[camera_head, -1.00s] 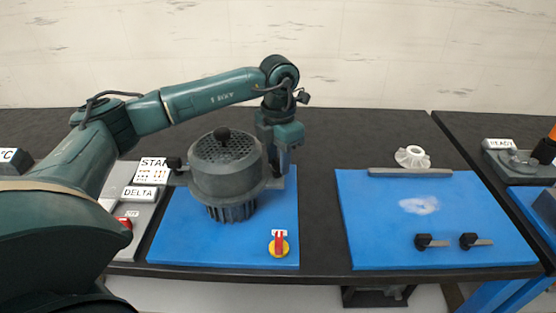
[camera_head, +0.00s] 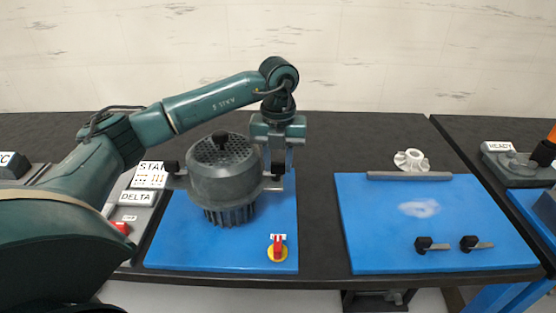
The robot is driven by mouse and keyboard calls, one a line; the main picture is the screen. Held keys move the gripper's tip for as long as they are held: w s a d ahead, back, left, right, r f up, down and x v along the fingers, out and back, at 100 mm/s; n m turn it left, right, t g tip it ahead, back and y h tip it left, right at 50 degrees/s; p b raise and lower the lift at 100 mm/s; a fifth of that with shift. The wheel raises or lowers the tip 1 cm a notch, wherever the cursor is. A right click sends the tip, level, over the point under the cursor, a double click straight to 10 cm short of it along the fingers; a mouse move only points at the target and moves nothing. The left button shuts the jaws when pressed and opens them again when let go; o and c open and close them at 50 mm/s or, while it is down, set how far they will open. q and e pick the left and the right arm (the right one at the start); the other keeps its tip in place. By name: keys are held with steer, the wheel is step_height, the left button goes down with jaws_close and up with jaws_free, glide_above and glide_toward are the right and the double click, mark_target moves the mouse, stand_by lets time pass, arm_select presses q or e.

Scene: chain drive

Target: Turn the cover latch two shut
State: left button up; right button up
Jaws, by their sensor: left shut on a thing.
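The grey cover (camera_head: 222,178) is a round drum with a perforated top and a black knob, standing upright over a finned body (camera_head: 229,215) on the left blue mat. One black-knobbed cover latch (camera_head: 172,167) sticks out at its left side. Another black-knobbed cover latch (camera_head: 277,171) is at its right side. The view does not tell which of them is number two. My left gripper (camera_head: 278,168) points down at the right-side latch and is shut on it, its fingers on both sides of the knob. My right gripper is not in view.
A red and yellow rotary switch (camera_head: 278,248) sits on the left blue mat (camera_head: 185,255). Labelled panels (camera_head: 137,197) stand left of it. The right blue mat (camera_head: 380,240) holds two black-handled parts (camera_head: 425,244) and a grey bar (camera_head: 410,175); a white part (camera_head: 411,160) lies behind.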

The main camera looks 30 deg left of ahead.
arm_select(q)
steer(key=shift+n, duration=0.5)
steer(key=o, duration=1)
steer(key=shift+c, duration=0.2)
